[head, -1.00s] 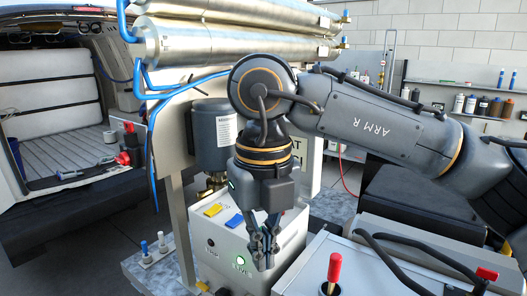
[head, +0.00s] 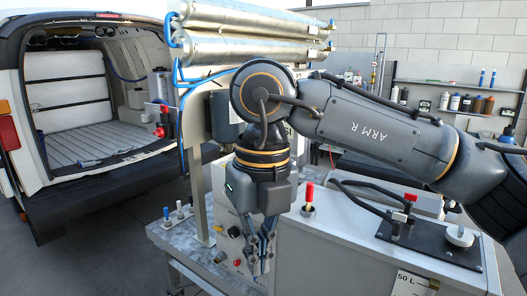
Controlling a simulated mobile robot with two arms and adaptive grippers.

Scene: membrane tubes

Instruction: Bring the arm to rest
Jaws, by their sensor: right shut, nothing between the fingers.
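My right gripper (head: 261,262) hangs pointing down near the middle of the head view, at the end of my right arm (head: 375,130) marked "ARM R". Its fingers are shut with nothing between them. It is in front of the grey control box (head: 222,190) and left of the white cabinet (head: 340,235), and hides part of both. My left gripper is not in view.
Steel membrane tubes (head: 245,45) lie on a frame with blue hoses behind my arm. A red-capped fitting (head: 308,198) stands on the cabinet top. An open van (head: 95,150) is at the left. A shelf with bottles (head: 455,102) is on the back wall. Floor at lower left is clear.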

